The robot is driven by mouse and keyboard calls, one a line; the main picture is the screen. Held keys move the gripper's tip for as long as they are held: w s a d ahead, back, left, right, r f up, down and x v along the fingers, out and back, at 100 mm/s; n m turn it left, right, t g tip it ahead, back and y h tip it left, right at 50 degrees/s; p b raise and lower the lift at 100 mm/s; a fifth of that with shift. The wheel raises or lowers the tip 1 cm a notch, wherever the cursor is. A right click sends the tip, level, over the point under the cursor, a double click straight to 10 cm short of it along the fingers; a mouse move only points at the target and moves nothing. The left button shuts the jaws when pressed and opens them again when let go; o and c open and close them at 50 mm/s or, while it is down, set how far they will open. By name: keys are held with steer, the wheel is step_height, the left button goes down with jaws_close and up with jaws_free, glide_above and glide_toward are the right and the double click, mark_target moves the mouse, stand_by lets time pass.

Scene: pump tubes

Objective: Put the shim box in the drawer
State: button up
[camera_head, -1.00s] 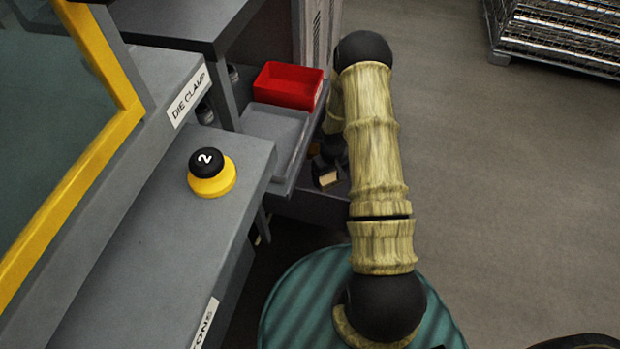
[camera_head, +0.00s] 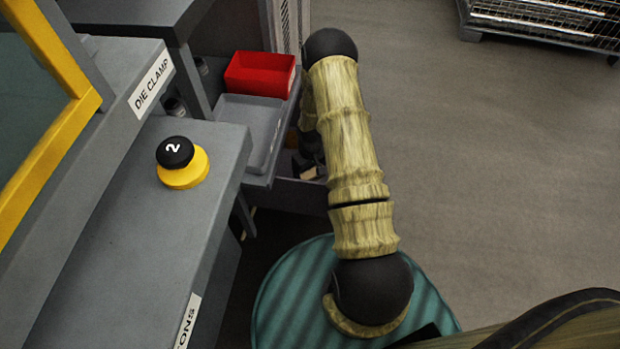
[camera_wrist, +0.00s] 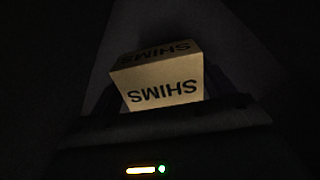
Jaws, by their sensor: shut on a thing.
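The shim box (camera_wrist: 158,92) is a tan box with "SHIMS" printed on it, shown upside down in the dark wrist view. My gripper (camera_wrist: 158,108) is shut on it; the fingers are barely visible in the dark. In the head view a small tan corner of the box (camera_head: 309,173) shows beside my arm, low below the grey tray. My gripper itself is mostly hidden there behind my arm. The grey drawer front (camera_head: 300,196) shows below the tray, partly behind my arm. I cannot tell whether the box is inside or above the drawer.
A red bin (camera_head: 260,74) and a grey tray (camera_head: 247,132) sit on a shelf left of my arm. A bench with a yellow and black knob (camera_head: 182,163) stands at left. A wire cage (camera_head: 545,20) is at the far right. The floor at right is clear.

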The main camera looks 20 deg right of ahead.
mark_target(310, 170)
step_height(310, 170, down, 5)
steer(key=shift+r+b, duration=0.1)
steer(key=shift+b, duration=1.1)
steer(key=shift+f, duration=0.2)
steer(key=o, duration=1.2)
step_height(310, 170, up, 12)
steer(key=p, duration=0.6)
steer(key=shift+r, duration=0.15)
steer(key=shift+r, duration=0.1)
